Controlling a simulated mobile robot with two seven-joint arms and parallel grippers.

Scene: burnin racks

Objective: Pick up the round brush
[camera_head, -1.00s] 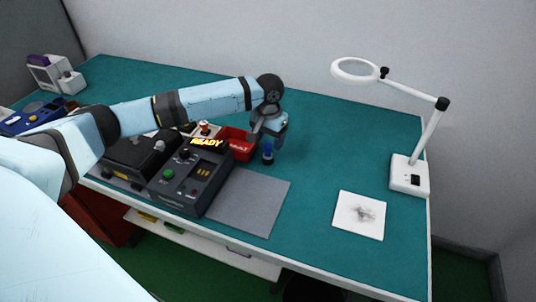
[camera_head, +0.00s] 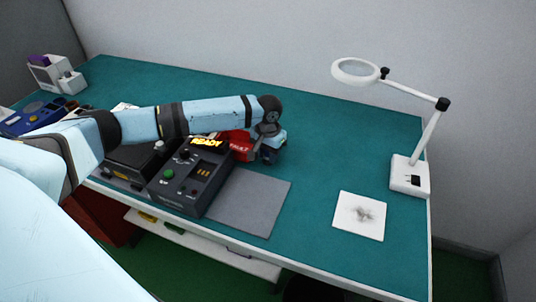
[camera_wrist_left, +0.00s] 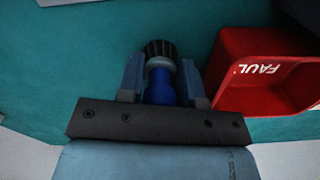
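The round brush (camera_wrist_left: 160,88) shows in the left wrist view, with a blue handle, a pale collar and a dark ribbed head. It lies between the two fingers of my left gripper (camera_wrist_left: 164,82), which are apart, with small gaps showing on both sides of the brush. In the head view my left gripper (camera_head: 269,156) is low over the table beside the red bin, and it mostly hides the brush. My right gripper is not in view.
The red bin (camera_head: 238,153) marked FAULT is close beside the left gripper; it also shows in the left wrist view (camera_wrist_left: 240,95). A dark tester (camera_head: 172,190) reading READY stands left of a grey mat (camera_head: 250,205). A magnifier lamp (camera_head: 408,178) and white pad (camera_head: 345,215) are at right.

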